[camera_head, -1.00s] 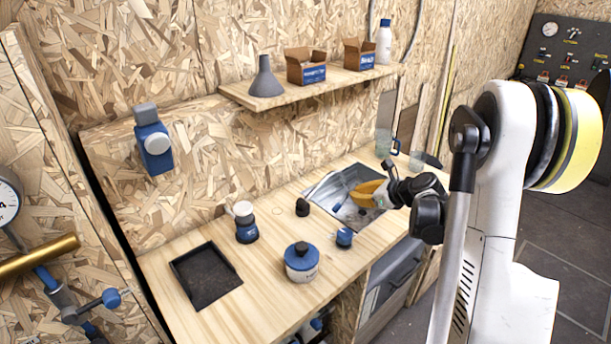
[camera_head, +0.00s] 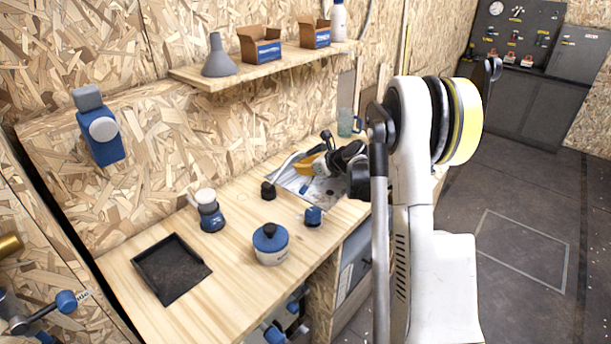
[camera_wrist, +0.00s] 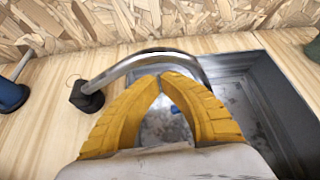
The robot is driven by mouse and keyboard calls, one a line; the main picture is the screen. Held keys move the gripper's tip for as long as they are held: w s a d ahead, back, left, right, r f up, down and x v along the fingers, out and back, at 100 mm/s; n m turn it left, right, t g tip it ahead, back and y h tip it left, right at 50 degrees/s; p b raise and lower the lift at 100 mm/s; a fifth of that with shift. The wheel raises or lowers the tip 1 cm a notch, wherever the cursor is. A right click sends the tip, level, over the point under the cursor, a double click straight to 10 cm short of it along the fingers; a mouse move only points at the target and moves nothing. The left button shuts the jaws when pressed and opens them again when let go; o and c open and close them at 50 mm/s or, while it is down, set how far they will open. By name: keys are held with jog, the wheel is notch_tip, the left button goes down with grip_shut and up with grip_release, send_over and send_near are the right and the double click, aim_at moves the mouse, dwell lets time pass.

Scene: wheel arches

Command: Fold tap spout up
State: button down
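The tap has a small black base (camera_head: 268,190) on the wooden counter and a chrome spout (camera_head: 287,165) that curves low over the sink. In the wrist view the spout (camera_wrist: 140,60) runs from the black base (camera_wrist: 86,96) at left to the right, bending down past my fingertips. My gripper (camera_head: 302,168) has yellow fingers and is over the sink beside the spout. In the wrist view my gripper (camera_wrist: 160,79) has its fingertips together, with nothing visible between them. The tips overlap the near edge of the spout in the picture; I cannot tell whether they touch it.
The sink (camera_wrist: 262,90) lies under my gripper. A blue-and-white pot (camera_head: 270,246), a blue knob (camera_head: 313,216), a blue-and-white device (camera_head: 208,212) and a black tray (camera_head: 171,270) are on the counter. A glass (camera_head: 346,123) stands behind the sink. A shelf (camera_head: 205,80) hangs above.

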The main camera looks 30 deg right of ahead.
jog(key=shift+w+r, duration=0.1)
jog(key=shift+r, duration=0.2)
jog(key=shift+a, duration=0.1)
